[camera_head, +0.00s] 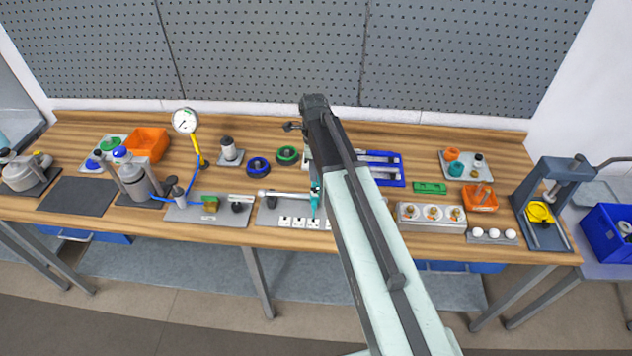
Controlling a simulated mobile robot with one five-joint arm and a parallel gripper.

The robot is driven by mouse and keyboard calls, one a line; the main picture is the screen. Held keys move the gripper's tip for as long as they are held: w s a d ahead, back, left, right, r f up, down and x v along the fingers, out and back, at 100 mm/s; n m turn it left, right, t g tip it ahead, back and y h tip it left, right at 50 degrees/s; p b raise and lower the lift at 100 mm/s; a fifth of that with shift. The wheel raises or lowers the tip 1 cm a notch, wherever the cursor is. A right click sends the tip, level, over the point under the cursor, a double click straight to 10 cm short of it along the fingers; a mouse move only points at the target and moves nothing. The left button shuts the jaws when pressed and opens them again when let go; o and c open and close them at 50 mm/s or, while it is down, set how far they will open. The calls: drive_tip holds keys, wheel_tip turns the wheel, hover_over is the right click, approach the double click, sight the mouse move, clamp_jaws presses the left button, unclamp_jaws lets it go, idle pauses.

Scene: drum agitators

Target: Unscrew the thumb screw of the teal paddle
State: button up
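A small teal piece (315,194), which looks like the teal paddle, shows at the left edge of my arm, above a grey plate (265,213) at the front of the bench. A pale metal rod (286,195) runs level to its left. My arm covers what lies to its right. I cannot make out the thumb screw. My arm reaches up from the bottom right over the bench. I cannot make out my gripper's fingers; they seem hidden by the arm.
A grey block with orange-marked dials (431,228) and a blue tray (385,177) lie right of my arm. Blue (258,167) and green (287,155) rings lie behind the rod. A grey press (545,200) stands at the right end. A round gauge (185,121) stands upright at left.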

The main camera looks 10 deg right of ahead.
sight(315, 189)
drive_tip(key=f+b, duration=0.6)
drive_tip(key=f, duration=0.1)
drive_tip(key=shift+d+f+b, duration=0.2)
drive_tip(key=shift+f+b, duration=0.1)
drive_tip(key=shift+b, duration=0.05)
drive_tip(key=shift+r, duration=0.15)
clamp_jaws()
